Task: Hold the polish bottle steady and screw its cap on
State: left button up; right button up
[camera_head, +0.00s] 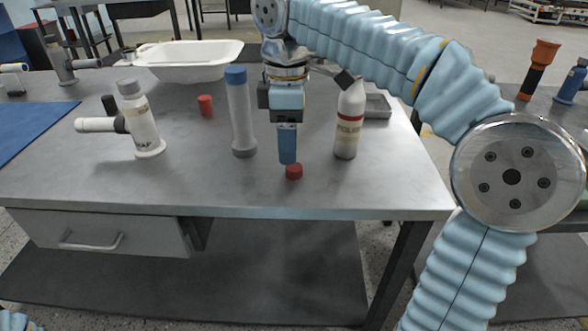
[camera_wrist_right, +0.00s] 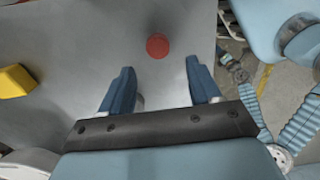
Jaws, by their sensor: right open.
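The polish bottle (camera_head: 348,128) stands upright at the right of the table, white with a red band and dark lettering. A dark piece shows against its top; I cannot tell whether it is part of the bottle. A red cap (camera_head: 293,172) lies on the table near the front edge, left of the bottle. My right gripper (camera_head: 287,158) points down just above this cap. In the wrist view the right gripper (camera_wrist_right: 160,68) is open and empty, and the red cap (camera_wrist_right: 157,46) shows ahead of its fingertips. My left gripper is not in view.
A second red piece (camera_head: 205,105) stands farther back. A blue-topped grey tube (camera_head: 241,115) and a white soap bottle (camera_head: 143,128) stand left of my gripper. A white tub (camera_head: 190,68) sits at the back. A grey tray (camera_head: 379,106) lies behind the polish bottle. The front left table is clear.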

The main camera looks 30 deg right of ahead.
aim_at(293, 167)
jog(key=shift+s+d+f+b, duration=0.1)
jog(key=shift+f+b, duration=0.05)
jog(key=shift+f, duration=0.75)
jog(key=shift+d+f+b, duration=0.15)
jog(key=shift+f+b, duration=0.05)
jog(key=shift+f, duration=0.65)
jog(key=shift+s+d+f+b, duration=0.1)
jog(key=shift+f+b, duration=0.05)
jog(key=shift+f, duration=0.75)
jog(key=c, duration=1.1)
jog(key=shift+r, duration=0.1)
jog(key=shift+w+r, duration=0.1)
jog(key=shift+r, duration=0.5)
jog(key=s+a+r+p, duration=0.2)
jog(key=s+a+r, duration=0.5)
jog(key=a+r, duration=0.4)
jog(key=shift+a+r, duration=0.35)
jog(key=shift+a, duration=0.25)
